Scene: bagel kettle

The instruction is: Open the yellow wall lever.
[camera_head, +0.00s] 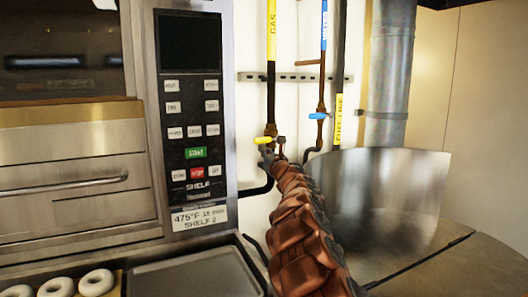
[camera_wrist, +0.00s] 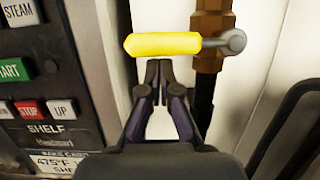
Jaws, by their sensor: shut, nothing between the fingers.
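The yellow wall lever (camera_head: 264,140) sits on the gas pipe (camera_head: 271,95) on the wall, right of the oven's control panel. In the wrist view the lever (camera_wrist: 163,44) points left, lying level across the pipe (camera_wrist: 208,60) from its grey pivot at the right. My gripper (camera_head: 267,155) is just below the lever. In the wrist view my gripper (camera_wrist: 159,66) is shut and empty, its fingertips right under the lever's lower edge. I cannot tell whether they touch it.
A blue lever (camera_head: 319,116) sits on the water pipe to the right. The control panel (camera_head: 190,110) stands close on the left. A curved metal sheet (camera_head: 385,190) stands at the right. Bagels (camera_head: 96,283) and a tray (camera_head: 195,275) lie at the lower left.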

